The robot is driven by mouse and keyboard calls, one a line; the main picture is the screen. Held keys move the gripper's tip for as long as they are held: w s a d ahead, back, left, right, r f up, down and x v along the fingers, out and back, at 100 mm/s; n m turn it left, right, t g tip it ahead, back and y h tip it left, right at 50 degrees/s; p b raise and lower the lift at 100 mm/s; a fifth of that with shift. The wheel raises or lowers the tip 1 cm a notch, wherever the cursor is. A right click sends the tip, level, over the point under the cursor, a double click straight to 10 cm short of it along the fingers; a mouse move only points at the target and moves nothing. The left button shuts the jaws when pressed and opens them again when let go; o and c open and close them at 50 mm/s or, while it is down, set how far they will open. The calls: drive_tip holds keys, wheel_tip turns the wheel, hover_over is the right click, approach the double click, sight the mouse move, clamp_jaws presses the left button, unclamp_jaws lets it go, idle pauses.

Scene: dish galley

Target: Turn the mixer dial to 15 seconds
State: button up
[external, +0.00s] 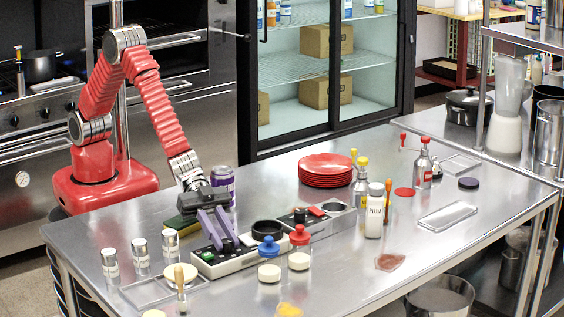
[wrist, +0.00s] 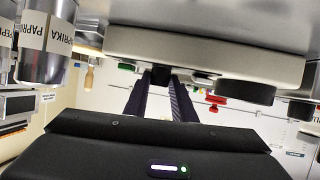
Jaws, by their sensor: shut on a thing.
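The mixer console (external: 245,262) is a long, low white-and-black panel on the steel table. It has a green button (external: 207,256) near its left end. My gripper (external: 220,238) points down at the console's left part, with its purple fingers on either side of a small black dial. The wrist view shows the console (wrist: 205,48) along the top and the black dial (wrist: 161,75) between the tips of my gripper (wrist: 160,82). My gripper is shut on this dial. The dial's marks and setting cannot be read in either view.
A purple can (external: 224,182) stands close behind my gripper. Metal spice tins (external: 140,254) stand at left, red plates (external: 326,165) behind. The table's front right is mostly clear.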

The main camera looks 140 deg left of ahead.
drive_tip(key=shift+w+a+r+m+g+h, duration=0.1)
drive_tip(key=shift+m+g+h, duration=0.1)
drive_tip(key=shift+m+h, duration=0.4)
drive_tip(key=shift+w+a+f+m+g+h, duration=0.1)
drive_tip(key=shift+m+g+h, duration=0.1)
drive_tip(key=shift+m+h, duration=0.4)
drive_tip(key=shift+a+r+m+g+h, duration=0.1)
drive_tip(key=shift+m+g+h, duration=0.1)
drive_tip(key=shift+m+h, duration=0.35)
drive_tip(key=shift+h, duration=0.25)
drive_tip(key=shift+m+g+h, duration=0.3)
drive_tip(key=shift+m, duration=0.15)
drive_tip(key=shift+m+h, duration=0.3)
drive_tip(key=shift+h, duration=0.1)
drive_tip(key=o, duration=1.1)
drive_tip(key=shift+a, duration=0.1)
drive_tip(key=shift+c, duration=0.2)
